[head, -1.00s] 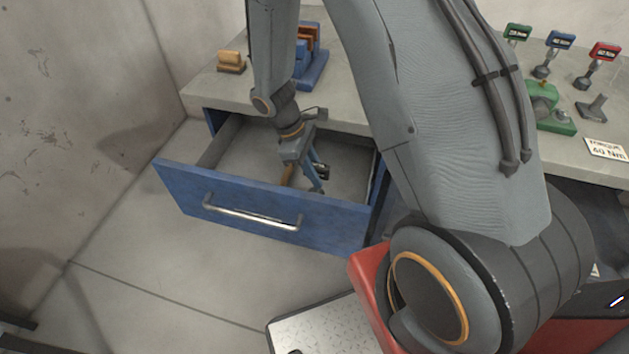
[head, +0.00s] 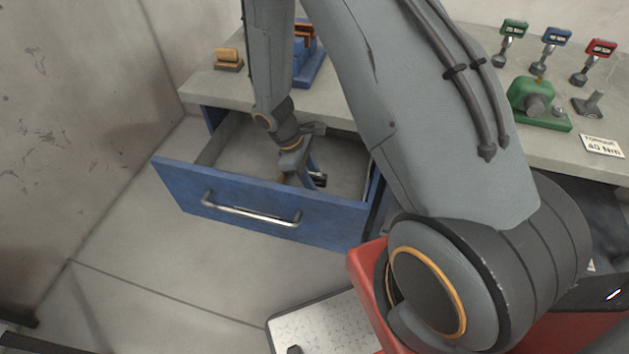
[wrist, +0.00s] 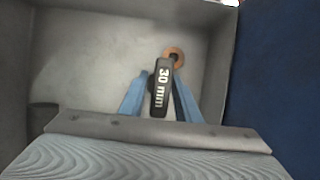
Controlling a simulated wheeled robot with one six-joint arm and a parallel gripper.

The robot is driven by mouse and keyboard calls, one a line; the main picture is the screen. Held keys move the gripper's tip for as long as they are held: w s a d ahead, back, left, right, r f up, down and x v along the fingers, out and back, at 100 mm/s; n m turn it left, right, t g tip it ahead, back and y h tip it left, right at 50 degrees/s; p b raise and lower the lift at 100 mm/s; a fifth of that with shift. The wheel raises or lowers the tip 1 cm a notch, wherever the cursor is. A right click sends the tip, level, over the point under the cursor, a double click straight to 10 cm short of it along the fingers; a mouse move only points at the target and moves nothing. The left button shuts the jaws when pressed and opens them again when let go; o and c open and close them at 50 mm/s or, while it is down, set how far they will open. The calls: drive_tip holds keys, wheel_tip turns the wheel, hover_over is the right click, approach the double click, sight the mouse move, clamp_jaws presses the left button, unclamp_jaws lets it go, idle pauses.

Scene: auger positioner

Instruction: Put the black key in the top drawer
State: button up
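The black key (wrist: 160,92) has a white "30 mm" label and an orange-brown ring at its far end in the wrist view. It lies between the blue fingers of my gripper (wrist: 163,80), which appear closed on it. In the head view my gripper (head: 305,180) reaches down inside the open blue top drawer (head: 200,201), close behind its front. A dark part of the key (head: 319,180) shows just right of the fingers. The lower fingertips are hidden by the drawer front. I cannot tell whether the key touches the drawer floor.
The grey bench (head: 190,90) stands above the drawer. On it are an orange block (head: 229,58), a blue fixture (head: 311,68), a green device (head: 532,97), several tagged tools and a torque sign (head: 602,146). A wall is at left. The drawer's left part is clear.

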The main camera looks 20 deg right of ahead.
drive_tip(key=shift+o, duration=0.2)
drive_tip(key=shift+r, duration=0.1)
drive_tip(key=b+v, duration=0.2)
drive_tip(key=v, duration=0.9)
drive_tip(key=s+d+r+m+t+y, duration=0.2)
drive_tip(key=s+r+m+t+y, duration=0.1)
drive_tip(key=s+r+m, duration=0.7)
drive_tip(key=shift+s+d+r+m+y, duration=0.4)
drive_tip(key=shift+s+r, duration=0.5)
drive_tip(key=shift+r, duration=0.05)
drive_tip(key=shift+c, duration=0.2)
